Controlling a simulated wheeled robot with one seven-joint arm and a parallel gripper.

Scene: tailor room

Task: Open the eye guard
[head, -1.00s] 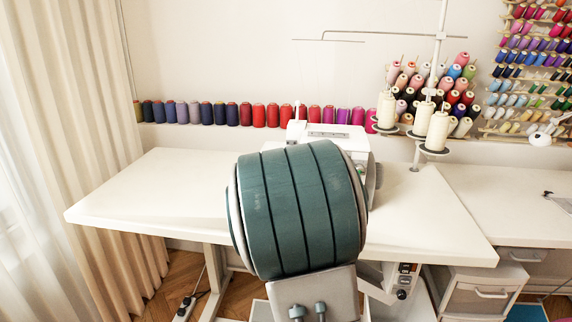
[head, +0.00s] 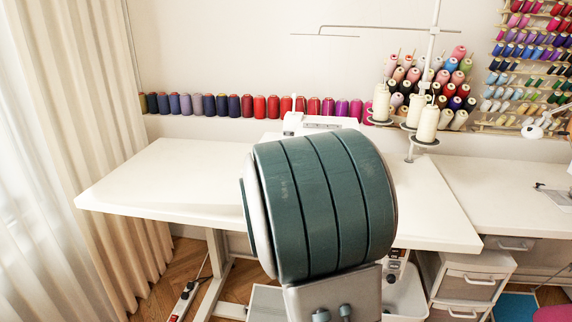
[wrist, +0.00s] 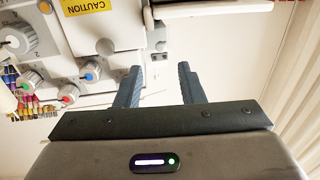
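The sewing machine (head: 318,124) stands on the white table, and my arm hides most of it in the head view. In the wrist view its pale body (wrist: 110,14) fills the upper left, with coloured dials and a yellow caution label (wrist: 83,5). I cannot clearly make out the eye guard in either view. My gripper (wrist: 159,72) is open and empty, with its two dark fingers spread apart. In the wrist view the left finger is close to the machine's lower right part; I cannot tell whether it touches. In the head view my arm hides the gripper.
The white table (head: 150,180) is clear on its left. A thread stand (head: 424,140) with white cones rises at its right rear. Thread spools (head: 260,106) line the wall behind. A curtain (head: 80,120) hangs at the left, and a drawer unit (head: 470,280) stands at the right.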

